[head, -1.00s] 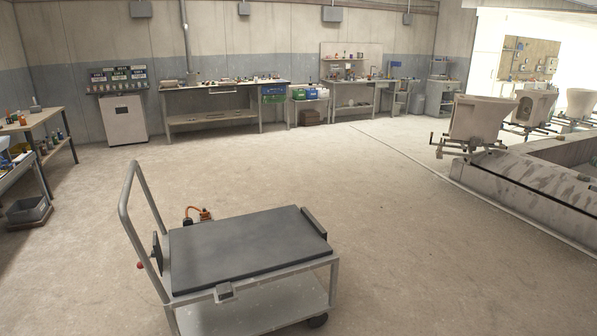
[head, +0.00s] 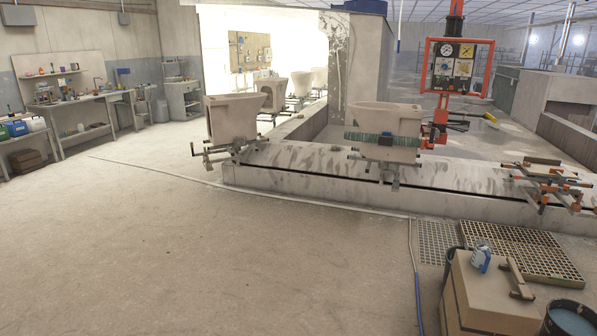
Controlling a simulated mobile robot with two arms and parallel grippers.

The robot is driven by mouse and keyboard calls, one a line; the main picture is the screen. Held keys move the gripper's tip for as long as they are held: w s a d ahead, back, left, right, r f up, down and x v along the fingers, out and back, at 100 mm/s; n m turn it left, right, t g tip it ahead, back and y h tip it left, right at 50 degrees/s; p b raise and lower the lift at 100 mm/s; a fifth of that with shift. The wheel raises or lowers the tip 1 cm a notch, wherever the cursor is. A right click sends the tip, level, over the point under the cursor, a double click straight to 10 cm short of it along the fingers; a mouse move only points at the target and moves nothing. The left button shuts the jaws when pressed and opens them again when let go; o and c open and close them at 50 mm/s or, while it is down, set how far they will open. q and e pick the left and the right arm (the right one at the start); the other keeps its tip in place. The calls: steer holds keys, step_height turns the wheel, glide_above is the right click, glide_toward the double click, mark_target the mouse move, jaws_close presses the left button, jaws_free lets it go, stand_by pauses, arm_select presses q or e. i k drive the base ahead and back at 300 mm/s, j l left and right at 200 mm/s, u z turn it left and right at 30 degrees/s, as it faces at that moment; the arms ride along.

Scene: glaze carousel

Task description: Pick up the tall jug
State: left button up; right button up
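I cannot make out a tall jug for certain in the head view. Blue, green and white containers (head: 17,128) stand on a low bench at the far left, too small to tell their shapes well. A small blue and white container (head: 481,256) stands on a brown box at the lower right. Neither of my grippers is in view.
A low concrete platform (head: 300,187) carries pale ceramic pieces (head: 386,130) on clamps across the middle. A floor grate (head: 520,252), the brown box (head: 475,300) and a dark bucket (head: 570,318) fill the lower right. Open floor (head: 200,260) lies at left and centre.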

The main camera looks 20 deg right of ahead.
mark_target(483, 250)
steer(key=i+l+z, duration=0.2)
steer(key=i+z, duration=0.25)
steer(key=i, duration=0.55)
steer(key=i+j+z, duration=0.15)
steer(key=i+z, duration=0.3)
steer(key=i, duration=0.55)
steer(key=i+l+z, duration=0.1)
steer(key=i+z, duration=0.85)
steer(key=i+j+z, duration=0.25)
steer(key=z, duration=0.2)
